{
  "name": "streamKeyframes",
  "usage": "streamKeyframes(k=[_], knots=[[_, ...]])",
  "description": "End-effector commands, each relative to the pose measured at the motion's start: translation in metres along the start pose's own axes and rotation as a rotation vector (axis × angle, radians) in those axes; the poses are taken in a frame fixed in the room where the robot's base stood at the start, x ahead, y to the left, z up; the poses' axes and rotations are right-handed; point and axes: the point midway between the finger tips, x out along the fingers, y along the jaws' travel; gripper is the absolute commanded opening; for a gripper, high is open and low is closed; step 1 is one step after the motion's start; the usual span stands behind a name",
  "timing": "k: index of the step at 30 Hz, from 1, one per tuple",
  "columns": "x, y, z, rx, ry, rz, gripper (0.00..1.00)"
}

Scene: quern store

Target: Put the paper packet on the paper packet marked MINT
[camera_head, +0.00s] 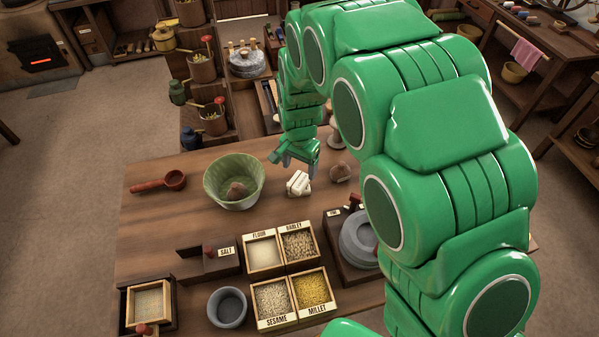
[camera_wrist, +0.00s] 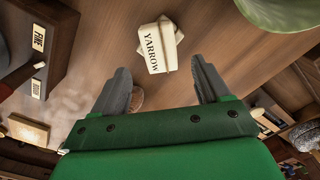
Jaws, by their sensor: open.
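A cream paper packet marked YARROW (camera_wrist: 153,50) lies on the wooden table, and a second pale packet (camera_wrist: 177,37) shows from beneath it, turned at an angle. In the head view the packets (camera_head: 298,184) form a small white pile right of the green bowl. The lower packet's label is hidden, and I see no MINT marking. My gripper (camera_head: 294,165) is open and empty beside the pile, on its far side. In the wrist view my gripper (camera_wrist: 162,70) has its fingers apart, with the packets beyond the tips.
The green bowl (camera_head: 234,182) stands left of the packets, and a small round brown thing (camera_head: 340,172) is close at their right. Labelled grain boxes (camera_head: 264,252) and a dark stand with grey stones (camera_head: 358,240) fill the table's near side. A red scoop (camera_head: 160,182) lies far left.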

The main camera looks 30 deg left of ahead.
Motion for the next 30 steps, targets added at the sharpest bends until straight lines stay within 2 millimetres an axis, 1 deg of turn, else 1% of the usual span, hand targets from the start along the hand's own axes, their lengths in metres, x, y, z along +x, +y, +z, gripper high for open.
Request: streamKeyframes(k=[1, 6, 10, 15, 22, 23, 26, 29, 30], knots=[[-0.010, 0.000, -0.001, 0.000, 0.002, -0.002, 0.75], [-0.041, -0.001, -0.002, 0.001, 0.005, -0.004, 0.75], [-0.058, 0.000, -0.001, 0.002, 0.001, -0.002, 0.75], [-0.068, -0.001, -0.001, 0.002, 0.001, -0.002, 0.75], [-0.070, 0.002, -0.001, 0.002, 0.000, -0.001, 0.75], [-0.071, 0.004, -0.002, 0.003, 0.000, -0.001, 0.75], [-0.080, 0.018, -0.005, 0.006, 0.000, 0.001, 0.75], [-0.094, 0.046, -0.010, 0.012, -0.004, 0.007, 0.75], [-0.101, 0.059, -0.012, 0.016, -0.006, 0.010, 0.75]])
